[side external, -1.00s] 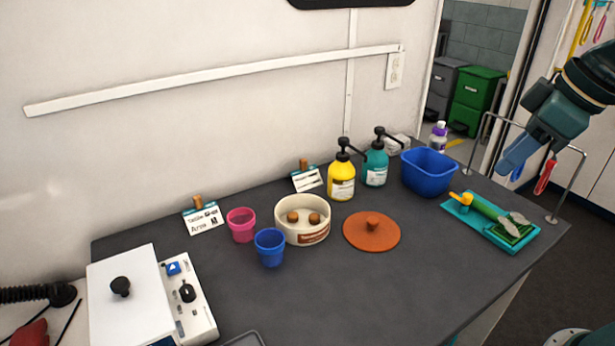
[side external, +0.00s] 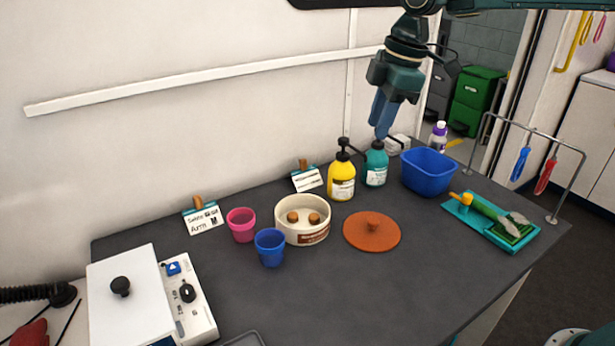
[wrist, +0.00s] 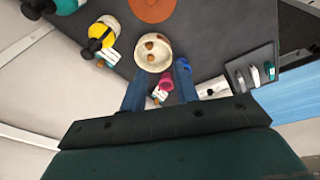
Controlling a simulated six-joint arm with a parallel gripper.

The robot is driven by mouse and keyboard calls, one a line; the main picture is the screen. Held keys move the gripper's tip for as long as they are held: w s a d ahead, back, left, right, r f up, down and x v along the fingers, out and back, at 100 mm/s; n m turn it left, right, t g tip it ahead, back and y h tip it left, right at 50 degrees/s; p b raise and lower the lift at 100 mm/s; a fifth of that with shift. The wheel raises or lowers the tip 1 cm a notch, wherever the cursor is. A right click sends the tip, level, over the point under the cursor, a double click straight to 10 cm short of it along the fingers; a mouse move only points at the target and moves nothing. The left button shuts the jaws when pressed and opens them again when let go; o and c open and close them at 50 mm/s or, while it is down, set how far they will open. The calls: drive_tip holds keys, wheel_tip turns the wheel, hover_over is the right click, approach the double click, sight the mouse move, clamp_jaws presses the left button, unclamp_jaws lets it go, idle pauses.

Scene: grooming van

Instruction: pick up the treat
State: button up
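Two small brown rounded treats lie inside the cream bowl (side external: 289,236), the left one (side external: 292,217) close to the right one (side external: 314,218). In the wrist view, brown treats (wrist: 151,45) also show in the bowl (wrist: 139,57), between and beyond my fingers. My gripper (side external: 380,134) is high above the back of the table, to the right of the bowl and over the teal pump bottle. Its blue fingers point down. In the wrist view my gripper (wrist: 160,70) is open, with the fingers apart and nothing held between them.
A pink cup (side external: 241,225) and a blue cup (side external: 270,248) stand close by the bowl. Yellow (side external: 342,182) and teal (side external: 376,168) pump bottles stand behind it. An orange lid (side external: 371,232) lies to its right, near a blue tub (side external: 429,175). The front table is mostly clear.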

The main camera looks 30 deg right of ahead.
drive_tip(key=w+a+f+n+g, duration=0.1)
drive_tip(key=w+a+f+n, duration=0.1)
drive_tip(key=w+f, duration=0.4)
drive_tip(key=w+a+f+n+g, duration=0.1)
drive_tip(key=w+a+f+n, duration=0.1)
drive_tip(key=w+f+n, duration=0.3)
wheel_tip(320, 180, down, 2)
drive_tip(key=shift+w+a, duration=0.2)
drive_tip(key=shift+w, duration=0.2)
hover_over(315, 215)
drive_tip(key=shift+d+f, duration=0.15)
drive_tip(key=shift+f, duration=2)
drive_tip(key=shift+d+f, duration=0.15)
drive_tip(key=shift+f, duration=1.95)
drive_tip(key=shift+a+f, duration=0.15)
drive_tip(key=shift+f, duration=1.15)
drive_tip(key=shift+a+f, duration=0.15)
drive_tip(key=shift+f, duration=1.1)
drive_tip(key=c, duration=0.6)
